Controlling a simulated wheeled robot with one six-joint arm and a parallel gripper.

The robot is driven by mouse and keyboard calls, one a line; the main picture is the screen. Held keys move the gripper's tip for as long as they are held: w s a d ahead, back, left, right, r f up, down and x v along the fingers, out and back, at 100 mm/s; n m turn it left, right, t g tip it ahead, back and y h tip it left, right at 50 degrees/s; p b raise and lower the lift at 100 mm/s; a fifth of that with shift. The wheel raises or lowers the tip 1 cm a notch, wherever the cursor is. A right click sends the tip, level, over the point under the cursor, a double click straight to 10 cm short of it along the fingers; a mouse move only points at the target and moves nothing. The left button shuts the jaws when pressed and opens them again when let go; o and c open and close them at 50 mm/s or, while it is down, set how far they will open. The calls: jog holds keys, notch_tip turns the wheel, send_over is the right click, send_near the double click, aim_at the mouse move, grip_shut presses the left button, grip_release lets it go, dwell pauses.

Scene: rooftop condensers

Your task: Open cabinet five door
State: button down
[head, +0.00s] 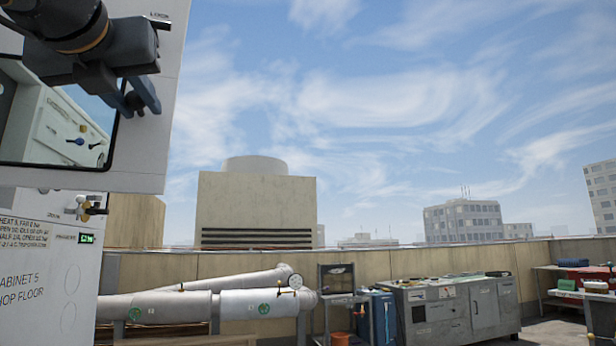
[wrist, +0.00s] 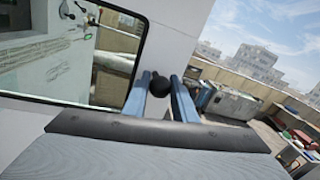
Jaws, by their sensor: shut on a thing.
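The white door (head: 152,150) with a dark-framed window fills the upper left of the head view. It also shows in the wrist view (wrist: 185,35). The lower cabinet body (head: 45,275) reads "CABINET 5 SHOP FLOOR". The door's right edge sticks out beyond this body, and a gap shows below the door; how far it is swung is hard to tell. My gripper (head: 143,103) is at the door face, right of the window. In the wrist view its blue fingers (wrist: 162,90) are closed around a round black knob (wrist: 159,84). The gripper hides part of the window.
Through the window, a white panel with small valves (head: 75,141) shows. A green display (head: 87,239) and brass valve (head: 92,209) sit below the door. Large silver pipes (head: 255,303), a grey workbench (head: 455,310) and a parapet wall (head: 410,262) stand beyond to the right.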

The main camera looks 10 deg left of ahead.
jog(key=c, duration=1.6)
grip_release()
jog(key=shift+o, duration=0.7)
jog(key=shift+a, duration=0.15)
jog(key=shift+s, duration=0.1)
jog(key=shift+s, duration=0.3)
jog(key=v, duration=0.7)
jog(key=shift+w+d, duration=0.2)
jog(key=shift+d, duration=0.2)
jog(key=shift+s+a, duration=0.1)
jog(key=shift+a, duration=0.1)
